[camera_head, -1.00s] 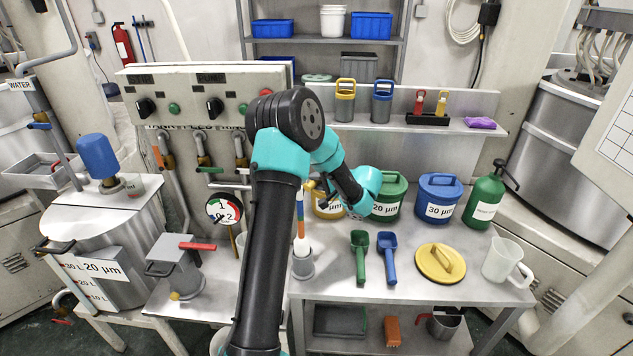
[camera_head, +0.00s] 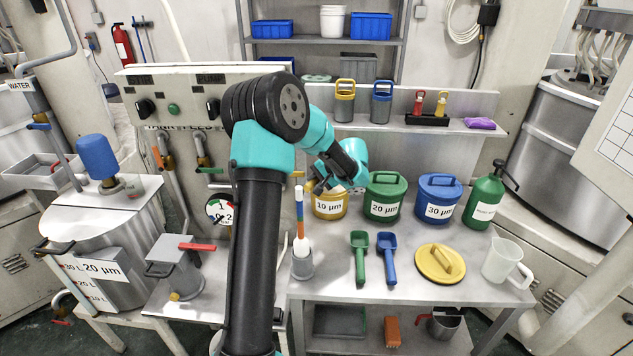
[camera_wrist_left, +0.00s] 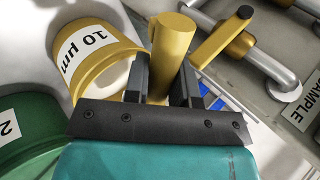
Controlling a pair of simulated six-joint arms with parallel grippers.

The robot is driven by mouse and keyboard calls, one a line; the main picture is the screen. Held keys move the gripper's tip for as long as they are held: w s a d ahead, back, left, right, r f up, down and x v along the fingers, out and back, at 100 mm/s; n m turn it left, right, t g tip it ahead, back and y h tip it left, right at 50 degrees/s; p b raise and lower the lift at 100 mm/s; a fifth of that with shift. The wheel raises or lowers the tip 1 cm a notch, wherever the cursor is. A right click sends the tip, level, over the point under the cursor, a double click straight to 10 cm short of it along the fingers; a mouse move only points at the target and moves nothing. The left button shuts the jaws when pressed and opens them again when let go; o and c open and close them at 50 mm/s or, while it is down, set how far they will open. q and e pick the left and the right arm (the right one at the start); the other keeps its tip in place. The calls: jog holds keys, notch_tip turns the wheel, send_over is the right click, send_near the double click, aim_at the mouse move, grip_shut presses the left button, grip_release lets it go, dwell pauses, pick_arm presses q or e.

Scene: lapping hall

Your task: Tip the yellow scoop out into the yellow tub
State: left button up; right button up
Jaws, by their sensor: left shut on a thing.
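The yellow tub (camera_head: 331,211), labelled 10 µm, stands at the back of the bench, left of the green tub. In the left wrist view the tub (camera_wrist_left: 64,40) is close beside my gripper. My left gripper (camera_head: 322,180) is at the tub's top in the head view, partly hidden by my arm. In the left wrist view my left gripper (camera_wrist_left: 160,85) is shut on the yellow scoop (camera_wrist_left: 173,40), which shows as a yellow cylinder between the fingers. The scoop's bowl and contents cannot be made out. My right gripper is not in view.
A green tub (camera_head: 384,205) and a blue tub (camera_head: 438,212) stand to the right. A yellow lid (camera_head: 428,266), a green scoop (camera_head: 360,262) and a blue scoop (camera_head: 387,262) lie in front. A brush in a holder (camera_head: 302,265) stands near my arm.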

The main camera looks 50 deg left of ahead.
pick_arm(q)
jog(key=shift+a+r+t+h, duration=0.1)
jog(key=shift+r+t+h, duration=0.15)
jog(key=shift+h, duration=0.55)
jog(key=shift+a+r+t+h, duration=0.1)
jog(key=shift+r+t+h, duration=0.65)
jog(key=shift+r+h, duration=1.25)
jog(key=shift+f, duration=0.25)
